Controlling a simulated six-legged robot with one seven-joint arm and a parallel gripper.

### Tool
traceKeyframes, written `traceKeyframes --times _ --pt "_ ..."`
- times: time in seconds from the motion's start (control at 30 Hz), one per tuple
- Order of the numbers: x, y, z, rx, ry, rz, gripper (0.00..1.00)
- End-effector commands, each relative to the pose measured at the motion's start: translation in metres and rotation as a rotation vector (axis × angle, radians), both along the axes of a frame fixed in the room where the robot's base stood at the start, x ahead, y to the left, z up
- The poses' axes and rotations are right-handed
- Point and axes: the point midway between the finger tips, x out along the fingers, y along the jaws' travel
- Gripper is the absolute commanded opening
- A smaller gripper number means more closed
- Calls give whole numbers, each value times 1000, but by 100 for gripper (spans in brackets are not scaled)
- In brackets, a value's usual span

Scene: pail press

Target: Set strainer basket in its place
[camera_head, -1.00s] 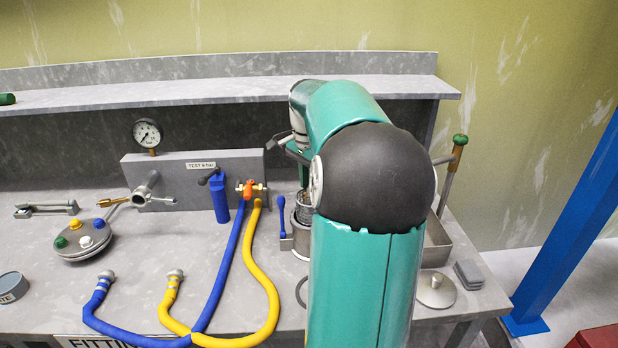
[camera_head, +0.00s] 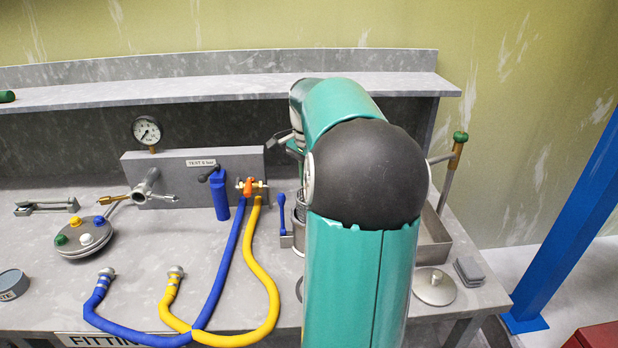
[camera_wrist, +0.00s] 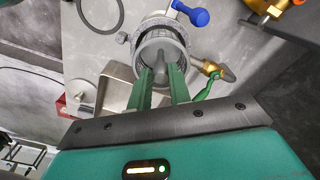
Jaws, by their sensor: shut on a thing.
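The grey strainer basket (camera_wrist: 161,44) shows in the wrist view at the tips of my gripper (camera_wrist: 161,74). The two green fingers are shut on it, at a part between their tips. A grey metal cylinder (camera_wrist: 142,26) with a clamp ring lies right behind and around the basket in that view. I cannot tell how deep the basket sits in it. In the head view the cylinder (camera_head: 299,238) is a thin strip beside a blue-handled lever (camera_head: 281,212). My arm hides the basket and the fingertips there.
A metal tray (camera_head: 434,236) and a round lid with a knob (camera_head: 435,286) are right of my arm. Blue (camera_head: 230,270) and yellow hoses (camera_head: 268,290) lie on the bench to the left. A valve panel with a gauge (camera_head: 147,131) stands behind them.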

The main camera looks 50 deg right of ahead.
Motion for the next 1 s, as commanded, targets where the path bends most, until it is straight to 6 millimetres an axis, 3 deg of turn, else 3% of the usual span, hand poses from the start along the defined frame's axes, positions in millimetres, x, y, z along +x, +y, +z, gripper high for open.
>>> traceKeyframes --times 1.0 --pt "0 0 -28 0 0 0 0"
